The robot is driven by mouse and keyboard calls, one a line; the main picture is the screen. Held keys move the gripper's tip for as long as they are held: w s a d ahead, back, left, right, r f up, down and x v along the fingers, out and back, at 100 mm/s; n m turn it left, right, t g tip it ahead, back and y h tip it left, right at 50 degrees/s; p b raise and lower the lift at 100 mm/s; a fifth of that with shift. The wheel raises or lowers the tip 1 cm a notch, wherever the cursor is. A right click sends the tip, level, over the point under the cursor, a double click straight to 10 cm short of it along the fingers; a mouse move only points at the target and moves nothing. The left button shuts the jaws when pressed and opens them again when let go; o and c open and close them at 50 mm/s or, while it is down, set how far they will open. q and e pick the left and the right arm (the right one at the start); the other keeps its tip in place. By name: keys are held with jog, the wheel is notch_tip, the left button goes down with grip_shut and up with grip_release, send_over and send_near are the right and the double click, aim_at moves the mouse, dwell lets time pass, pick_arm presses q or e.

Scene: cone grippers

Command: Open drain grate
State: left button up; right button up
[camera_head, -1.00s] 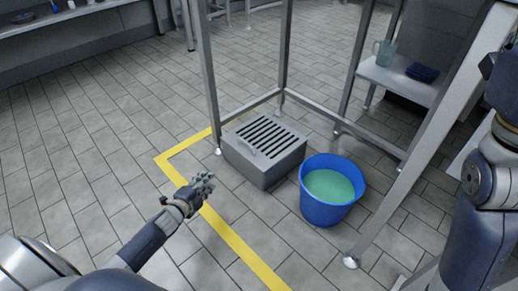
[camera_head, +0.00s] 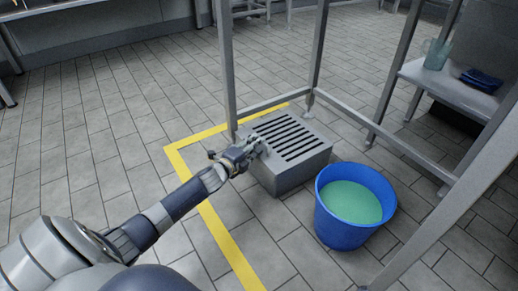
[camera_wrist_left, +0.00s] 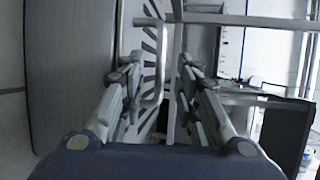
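The drain grate (camera_head: 288,138) is a grey slotted top on a low box on the tiled floor, inside a metal frame. It lies flat on the box. Its pale bar handle (camera_wrist_left: 160,62) shows in the left wrist view, with the dark slots behind it. My left gripper (camera_head: 258,147) is at the grate's near left edge in the head view. In the left wrist view my left gripper (camera_wrist_left: 158,75) has its fingers apart, with the handle between them in the picture. I cannot tell whether a finger touches it. My right gripper is not in view.
A blue bucket (camera_head: 355,205) with green liquid stands to the right of the box. Metal frame legs (camera_head: 226,70) rise around the box. A yellow floor line (camera_head: 205,205) runs on the left. A shelf (camera_head: 450,88) with a jug (camera_head: 436,54) and blue cloth (camera_head: 482,79) is at right.

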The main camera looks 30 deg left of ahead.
pick_arm(q)
jog(key=shift+w+f+b, duration=0.15)
jog(key=shift+w+b, duration=0.2)
jog(key=shift+w, duration=0.4)
jog(key=shift+w+f+b, duration=0.15)
jog(key=shift+w+b, duration=0.2)
jog(key=shift+w, duration=0.4)
jog(key=shift+c, duration=0.6)
grip_shut()
